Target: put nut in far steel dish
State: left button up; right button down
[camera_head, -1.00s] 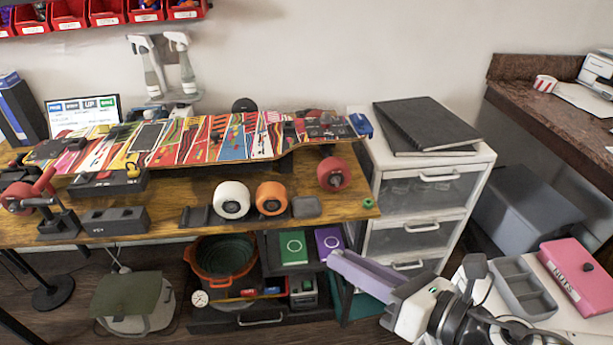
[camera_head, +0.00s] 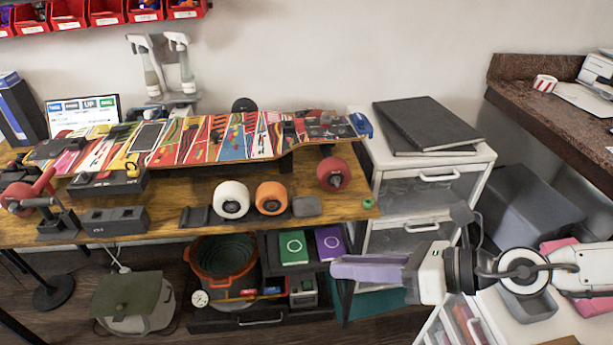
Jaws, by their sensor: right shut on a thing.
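My right gripper (camera_head: 340,268), with long pale purple fingers, points left in front of the drawer cabinet and low shelf, below the table's edge. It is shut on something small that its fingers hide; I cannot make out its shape. A small green ring-like piece (camera_head: 368,203) lies at the table's right corner; I cannot tell whether it is a nut. I cannot make out any steel dish in this view. My left gripper is out of view.
The wooden table (camera_head: 355,208) carries a colourful skateboard deck (camera_head: 262,137), a white wheel (camera_head: 231,200), an orange wheel (camera_head: 271,198) and a red wheel (camera_head: 333,174). A white drawer cabinet (camera_head: 487,156) stands right of it. A grey tray (camera_head: 527,305) is partly behind my right arm.

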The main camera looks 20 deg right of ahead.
jog(key=shift+d, duration=0.15)
jog(key=shift+d+f+n+g, duration=0.1)
jog(key=shift+d+n+g, duration=0.05)
jog(key=shift+n+g, duration=0.65)
jog(key=shift+d+g, duration=0.1)
jog(key=shift+g, duration=0.3)
